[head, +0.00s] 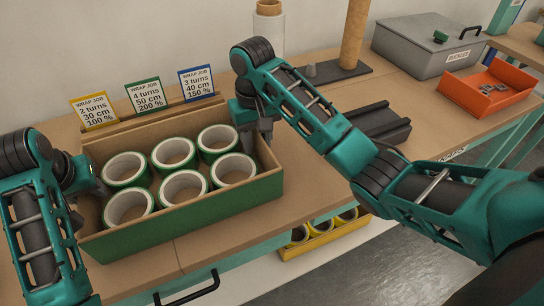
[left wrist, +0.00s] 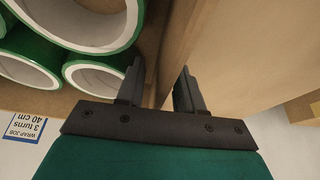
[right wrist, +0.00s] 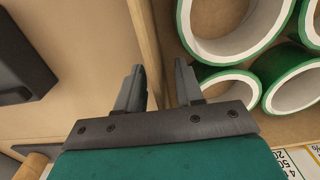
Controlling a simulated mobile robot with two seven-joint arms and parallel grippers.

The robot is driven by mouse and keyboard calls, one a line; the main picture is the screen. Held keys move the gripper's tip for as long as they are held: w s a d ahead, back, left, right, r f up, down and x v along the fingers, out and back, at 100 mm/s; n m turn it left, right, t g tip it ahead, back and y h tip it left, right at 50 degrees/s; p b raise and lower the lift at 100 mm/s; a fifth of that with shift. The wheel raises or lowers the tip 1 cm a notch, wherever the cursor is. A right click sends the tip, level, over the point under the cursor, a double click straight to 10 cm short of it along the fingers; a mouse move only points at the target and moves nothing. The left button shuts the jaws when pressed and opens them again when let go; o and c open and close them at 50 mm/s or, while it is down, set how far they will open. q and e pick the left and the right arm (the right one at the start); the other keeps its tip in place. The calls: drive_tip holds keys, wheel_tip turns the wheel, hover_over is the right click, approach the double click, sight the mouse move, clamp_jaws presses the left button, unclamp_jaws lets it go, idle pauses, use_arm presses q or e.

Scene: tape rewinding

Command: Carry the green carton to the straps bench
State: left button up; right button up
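The green carton (head: 215,209) stands on the wooden bench and holds several white-cored green tape rolls (head: 182,187). My left gripper (head: 92,186) is at the carton's left end. In the left wrist view its open fingers (left wrist: 160,88) stand either side of the end wall (left wrist: 172,60), with gaps showing. My right gripper (head: 262,130) is at the right end. In the right wrist view its open fingers (right wrist: 158,85) straddle that wall (right wrist: 146,35), also with gaps. A bench-edge label (head: 452,155) at right is partly hidden; I cannot tell which bench is the straps bench.
Three wrap job cards (head: 143,94) stand behind the carton. To the right are a dark block (head: 383,124), a cardboard tube (head: 354,35), a grey buckles box (head: 425,46) and an orange tray (head: 487,92). A yellow crate (head: 322,238) sits below the bench front.

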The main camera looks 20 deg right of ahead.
use_arm(q)
drive_tip(key=v, duration=0.7)
drive_tip(key=shift+s+d+r, duration=0.1)
drive_tip(key=shift+r, duration=0.05)
use_arm(e)
drive_tip(key=shift+w+r, duration=0.1)
drive_tip(key=shift+r, duration=0.45)
wheel_tip(320, 180, up, 11)
drive_tip(key=shift+f, duration=0.1)
